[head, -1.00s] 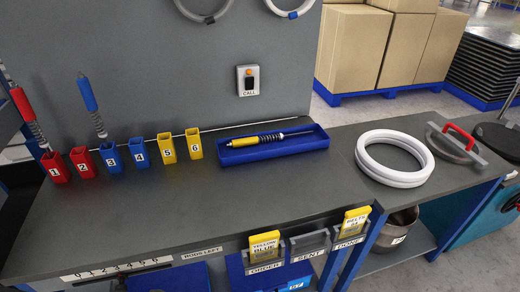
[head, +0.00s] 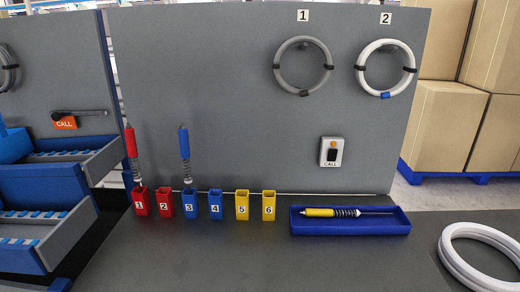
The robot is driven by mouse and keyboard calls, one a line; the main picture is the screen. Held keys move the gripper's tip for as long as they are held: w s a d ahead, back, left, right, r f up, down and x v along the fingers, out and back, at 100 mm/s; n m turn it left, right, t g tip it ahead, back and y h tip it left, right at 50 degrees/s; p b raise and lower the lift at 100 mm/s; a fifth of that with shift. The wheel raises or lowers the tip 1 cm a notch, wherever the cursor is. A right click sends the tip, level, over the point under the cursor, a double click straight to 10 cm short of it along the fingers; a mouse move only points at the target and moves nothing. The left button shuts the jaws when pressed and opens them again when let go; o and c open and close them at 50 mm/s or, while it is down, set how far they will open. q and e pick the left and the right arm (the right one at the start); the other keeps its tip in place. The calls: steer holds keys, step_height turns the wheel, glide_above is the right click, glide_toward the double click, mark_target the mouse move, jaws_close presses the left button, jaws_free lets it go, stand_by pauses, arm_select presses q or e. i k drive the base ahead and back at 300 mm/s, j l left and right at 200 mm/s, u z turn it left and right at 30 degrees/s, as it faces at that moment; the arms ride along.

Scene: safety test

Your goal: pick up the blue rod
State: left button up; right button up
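The blue rod (head: 184,143) stands upright in the head view, its blue handle at the top and a dark spring and shaft below. Its lower end is in the blue holder marked 3 (head: 190,207). A red rod (head: 131,142) stands to its left, slightly tilted, in the red holder marked 1 (head: 140,204). A yellow rod (head: 319,212) lies in the blue tray (head: 350,229) to the right. Neither of my grippers shows in the view.
Holders 2 (head: 164,205), 4 (head: 216,206), 5 (head: 242,207) and 6 (head: 269,207) look empty. A grey panel (head: 240,110) with hanging rings stands behind the row. White rings (head: 452,262) lie at the right. The bench (head: 220,262) in front is clear.

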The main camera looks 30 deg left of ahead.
mark_target(184, 144)
steer(key=j+u, duration=0.1)
steer(key=u, duration=1.3)
steer(key=k, duration=0.35)
steer(key=i+j+u, duration=0.35)
steer(key=i+j, duration=0.15)
